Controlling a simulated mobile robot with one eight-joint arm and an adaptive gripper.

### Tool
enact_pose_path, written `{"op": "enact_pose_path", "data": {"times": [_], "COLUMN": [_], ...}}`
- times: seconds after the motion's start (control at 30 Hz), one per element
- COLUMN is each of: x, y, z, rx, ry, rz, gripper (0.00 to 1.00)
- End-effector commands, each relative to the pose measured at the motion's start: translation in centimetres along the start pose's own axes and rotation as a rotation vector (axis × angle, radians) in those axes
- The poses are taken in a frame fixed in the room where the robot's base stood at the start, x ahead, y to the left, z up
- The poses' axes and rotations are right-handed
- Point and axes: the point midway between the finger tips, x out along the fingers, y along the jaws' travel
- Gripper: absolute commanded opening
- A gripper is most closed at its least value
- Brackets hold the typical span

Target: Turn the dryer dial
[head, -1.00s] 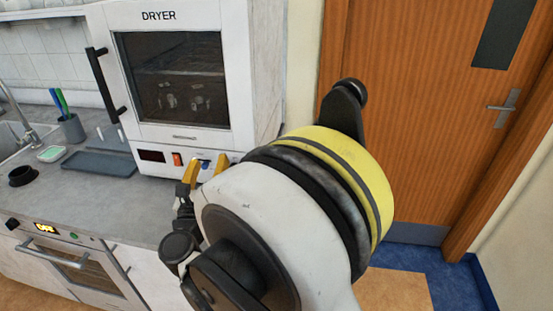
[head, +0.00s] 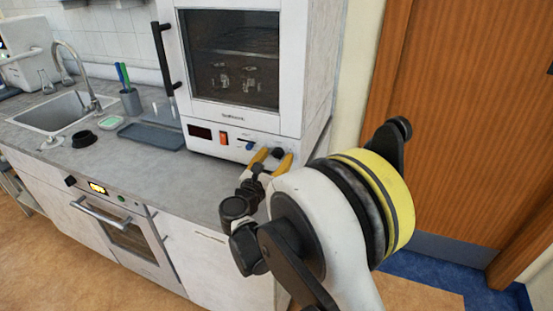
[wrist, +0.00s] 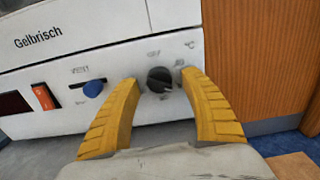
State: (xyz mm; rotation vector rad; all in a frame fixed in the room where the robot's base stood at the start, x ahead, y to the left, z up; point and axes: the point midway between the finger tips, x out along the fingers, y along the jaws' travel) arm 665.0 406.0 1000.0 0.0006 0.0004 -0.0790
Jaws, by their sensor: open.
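The dryer (head: 240,75) is a white cabinet with a dark window, standing on the grey counter. Its dial is a round black knob (wrist: 160,80) on the lower front panel, with small markings around it; it also shows in the head view (head: 278,153). My gripper (wrist: 158,85) has yellow fingers and is open. In the wrist view the fingertips stand to the left and right of the dial, with gaps on both sides. I cannot tell how far the tips are from the panel. In the head view my gripper (head: 272,156) is at the dial's level.
Left of the dial are a blue VENT slider (wrist: 93,88), an orange switch (wrist: 45,97) and a dark display (wrist: 13,103). A wooden door (head: 465,120) is at right.

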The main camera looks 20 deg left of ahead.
Motion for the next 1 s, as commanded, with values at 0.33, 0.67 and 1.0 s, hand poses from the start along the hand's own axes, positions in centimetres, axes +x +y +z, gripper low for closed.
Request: {"op": "enact_pose_path", "data": {"times": [0.33,0.67,1.0], "x": [0.2,0.19,0.21], "y": [0.02,0.0,-0.01], "z": [0.06,0.05,0.01], "rx": [0.0,-0.007,-0.138], "ry": [0.0,0.0,0.0], "rz": [0.001,0.001,0.0], "gripper": [0.36,0.0,0.0]}}
